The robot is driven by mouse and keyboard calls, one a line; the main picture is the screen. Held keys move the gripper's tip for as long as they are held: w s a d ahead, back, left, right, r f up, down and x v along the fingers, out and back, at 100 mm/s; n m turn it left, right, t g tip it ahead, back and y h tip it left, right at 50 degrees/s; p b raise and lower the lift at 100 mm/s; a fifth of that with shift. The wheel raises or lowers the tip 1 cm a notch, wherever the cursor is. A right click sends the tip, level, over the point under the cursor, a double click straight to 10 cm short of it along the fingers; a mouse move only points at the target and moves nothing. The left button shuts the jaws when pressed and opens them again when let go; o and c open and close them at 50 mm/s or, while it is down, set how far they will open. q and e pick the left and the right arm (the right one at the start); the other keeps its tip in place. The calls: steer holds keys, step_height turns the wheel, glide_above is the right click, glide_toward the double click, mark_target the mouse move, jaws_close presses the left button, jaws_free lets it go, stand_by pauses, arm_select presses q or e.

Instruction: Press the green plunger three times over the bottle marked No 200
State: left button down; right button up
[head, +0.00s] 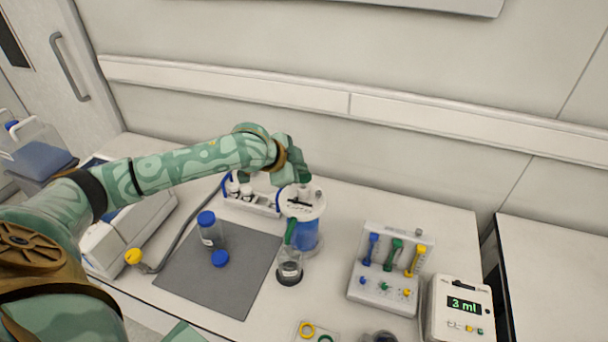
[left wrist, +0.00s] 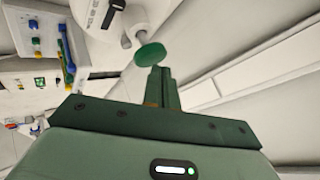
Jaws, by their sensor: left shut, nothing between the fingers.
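My left gripper (head: 305,177) is shut and empty, at the top of the reactor vessel (head: 306,238), which has a white lid and blue contents. In the left wrist view the green plunger (left wrist: 150,54) is a round green disc just beyond my shut fingertips (left wrist: 158,70). I cannot tell whether they touch it. In the head view my gripper hides the plunger. A small open bottle (head: 290,268) stands below the green spout (head: 290,231) at the vessel's front. Its label is too small to read. My right gripper is not in view.
A blue-capped bottle (head: 210,231) and a loose blue cap (head: 219,258) are on the grey mat (head: 232,289). A rack with coloured levers (head: 388,268) stands to the right. The meter beside it (head: 460,308) reads 3 ml. The wall is close behind.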

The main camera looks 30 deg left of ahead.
arm_select(q)
steer(key=shift+f, duration=0.1)
steer(key=shift+f+p, duration=0.3)
steer(key=shift+p, duration=0.05)
steer(key=shift+f, duration=0.8)
stand_by(0.6)
steer(key=shift+r+p, duration=1.15)
steer(key=shift+p, duration=0.25)
